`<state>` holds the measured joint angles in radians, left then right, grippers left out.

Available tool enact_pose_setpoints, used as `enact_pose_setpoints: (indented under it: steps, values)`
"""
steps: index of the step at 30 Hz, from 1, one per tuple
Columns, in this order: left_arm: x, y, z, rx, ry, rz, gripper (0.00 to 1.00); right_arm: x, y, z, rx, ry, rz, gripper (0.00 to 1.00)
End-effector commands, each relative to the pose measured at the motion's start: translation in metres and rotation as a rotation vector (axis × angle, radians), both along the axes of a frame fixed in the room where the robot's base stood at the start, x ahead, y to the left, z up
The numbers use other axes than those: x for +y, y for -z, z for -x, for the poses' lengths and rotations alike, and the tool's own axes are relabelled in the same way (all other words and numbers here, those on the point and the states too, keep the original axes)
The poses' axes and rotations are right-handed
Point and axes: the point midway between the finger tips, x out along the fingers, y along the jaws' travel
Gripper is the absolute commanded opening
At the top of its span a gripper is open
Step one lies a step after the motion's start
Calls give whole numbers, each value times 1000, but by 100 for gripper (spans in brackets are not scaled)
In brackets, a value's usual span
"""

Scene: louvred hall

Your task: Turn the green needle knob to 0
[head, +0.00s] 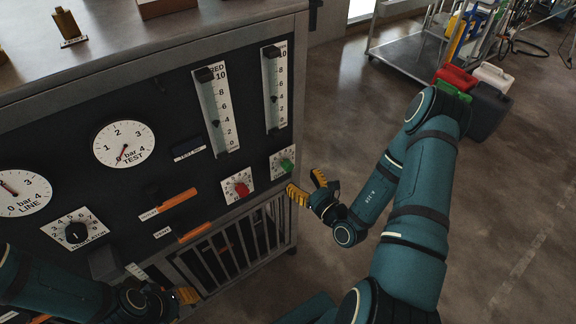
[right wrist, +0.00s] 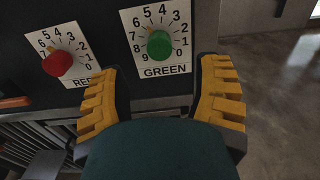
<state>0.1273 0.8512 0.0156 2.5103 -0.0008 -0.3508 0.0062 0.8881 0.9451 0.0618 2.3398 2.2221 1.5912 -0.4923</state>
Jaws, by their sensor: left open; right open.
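The green needle knob (right wrist: 159,44) sits on a white dial plate marked GREEN (right wrist: 166,72) with digits around it. In the head view the green knob (head: 287,164) is at the panel's lower right. Which digit it points to I cannot tell clearly. My right gripper (right wrist: 162,95) is open and empty, its two yellow fingers below and either side of the knob, apart from it. In the head view the right gripper (head: 308,190) is just right of the knob. My left gripper (head: 187,296) is at the bottom left, open, away from the knob.
A red knob (head: 242,189) on its own dial is left of the green one. Two vertical gauges (head: 222,115) are above. Orange handles (head: 180,197) and a barred grille (head: 225,252) are lower on the panel. Open floor (head: 340,110) lies to the right.

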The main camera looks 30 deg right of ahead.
Motion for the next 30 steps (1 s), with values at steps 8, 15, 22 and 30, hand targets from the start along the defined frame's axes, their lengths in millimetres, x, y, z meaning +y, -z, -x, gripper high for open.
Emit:
enact_pose_setpoints:
  steps: [8, 15, 22, 30]
  values:
    - [0, 5, 1, 3, 2, 0, 47, 3, 1, -36, -2, -4, 2, 64]
    - [0, 7, 2, 5, 4, 1, 47, 4, 0, -52, 0, -2, 1, 64]
    - [0, 6, 2, 5, 4, 1, 47, 5, 0, -60, -1, -2, 1, 64]
    - [0, 5, 2, 4, 4, 1, 47, 6, 0, -70, 0, -3, 1, 64]
